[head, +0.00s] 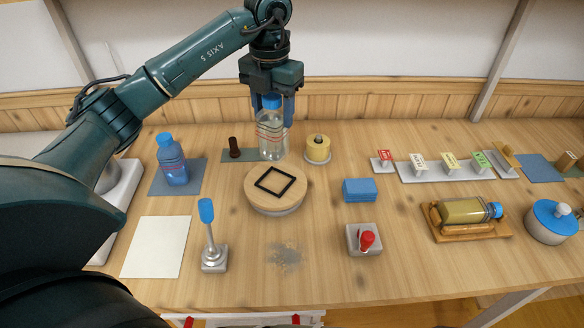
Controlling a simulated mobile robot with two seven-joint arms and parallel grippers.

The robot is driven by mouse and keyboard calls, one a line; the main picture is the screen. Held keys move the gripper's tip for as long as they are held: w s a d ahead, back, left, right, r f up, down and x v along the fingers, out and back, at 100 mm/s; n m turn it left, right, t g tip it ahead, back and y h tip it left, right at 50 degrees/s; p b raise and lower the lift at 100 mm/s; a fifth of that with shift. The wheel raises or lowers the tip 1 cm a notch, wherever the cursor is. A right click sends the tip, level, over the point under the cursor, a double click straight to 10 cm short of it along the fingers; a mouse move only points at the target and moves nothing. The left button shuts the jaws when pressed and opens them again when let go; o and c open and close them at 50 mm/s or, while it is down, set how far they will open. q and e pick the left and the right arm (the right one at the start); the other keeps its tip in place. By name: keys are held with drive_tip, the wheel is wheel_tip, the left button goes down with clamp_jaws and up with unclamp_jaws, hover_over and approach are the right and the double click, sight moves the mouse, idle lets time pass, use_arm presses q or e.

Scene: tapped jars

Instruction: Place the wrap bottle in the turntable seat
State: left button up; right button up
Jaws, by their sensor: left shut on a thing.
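A clear bottle with a blue cap and thin red lines around it (271,138) is upright behind the turntable. My left gripper (272,103) comes down from above and is shut on its top. I cannot tell whether its base touches the dark mat under it. The turntable (262,204) is a round wooden disc on a pale base. A black square frame (275,181), likely the seat, lies on its top and is empty. Another bottle, blue with a red band (173,166), stands to the left. My right gripper is not in view.
A brown peg (234,147) and a yellow round pot (318,148) flank the bottle. A blue-topped stick (207,213), a blue block (360,190) and a red-knobbed box (366,241) stand around the turntable. A grey smudge (285,256) marks the table in front.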

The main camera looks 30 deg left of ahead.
sight(274, 145)
use_arm(q)
wheel_tip(274, 145, down, 5)
drive_tip(key=shift+s+a+r, duration=0.15)
drive_tip(key=shift+r, duration=0.05)
drive_tip(key=shift+f+p, duration=0.3)
drive_tip(key=shift+f, duration=0.25)
wheel_tip(274, 145, down, 3)
drive_tip(key=shift+f, duration=0.1)
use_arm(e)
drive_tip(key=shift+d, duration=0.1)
use_arm(q)
drive_tip(key=shift+f, duration=0.2)
drive_tip(key=o, duration=1.5)
drive_tip(key=shift+r, duration=0.1)
